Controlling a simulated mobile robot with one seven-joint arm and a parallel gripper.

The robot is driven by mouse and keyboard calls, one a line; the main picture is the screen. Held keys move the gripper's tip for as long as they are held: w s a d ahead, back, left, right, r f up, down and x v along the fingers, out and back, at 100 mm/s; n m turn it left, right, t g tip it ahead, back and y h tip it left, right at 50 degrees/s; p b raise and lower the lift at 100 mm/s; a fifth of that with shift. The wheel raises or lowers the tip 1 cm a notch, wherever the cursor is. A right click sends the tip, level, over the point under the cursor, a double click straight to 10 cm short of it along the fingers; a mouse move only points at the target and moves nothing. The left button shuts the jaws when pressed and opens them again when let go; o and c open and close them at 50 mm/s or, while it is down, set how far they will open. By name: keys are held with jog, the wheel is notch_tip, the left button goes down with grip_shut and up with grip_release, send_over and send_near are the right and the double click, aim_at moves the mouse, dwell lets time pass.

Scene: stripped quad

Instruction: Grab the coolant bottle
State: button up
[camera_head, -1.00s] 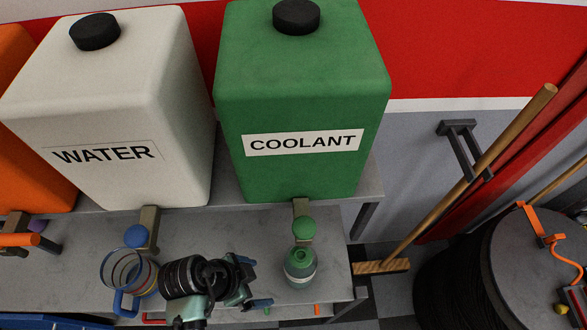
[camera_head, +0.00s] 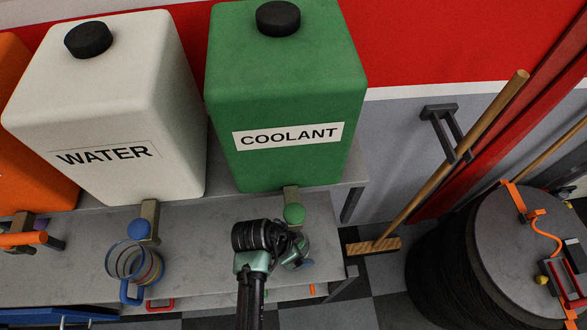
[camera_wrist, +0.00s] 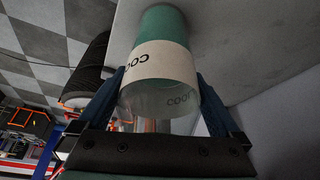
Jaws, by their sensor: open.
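The coolant bottle (camera_wrist: 168,55) has a green part, a white label band with "COO" lettering and a clear part. In the wrist view it lies between the two fingers of my open gripper (camera_wrist: 165,100), one blue finger on each side. I cannot tell if the fingers touch it. In the head view the bottle (camera_head: 300,262) stands on the grey shelf under the green coolant tank's tap, mostly hidden behind my gripper (camera_head: 285,245).
The green coolant tank (camera_head: 287,95) and white water tank (camera_head: 110,110) stand on the upper shelf (camera_head: 225,196). A clear jug with blue handle (camera_head: 132,262) stands left. A green tap knob (camera_head: 294,214) sits just above the bottle. A broom (camera_head: 450,165) leans at right.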

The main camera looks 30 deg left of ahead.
grip_shut()
dwell(0.5)
jog(key=shift+r, duration=0.1)
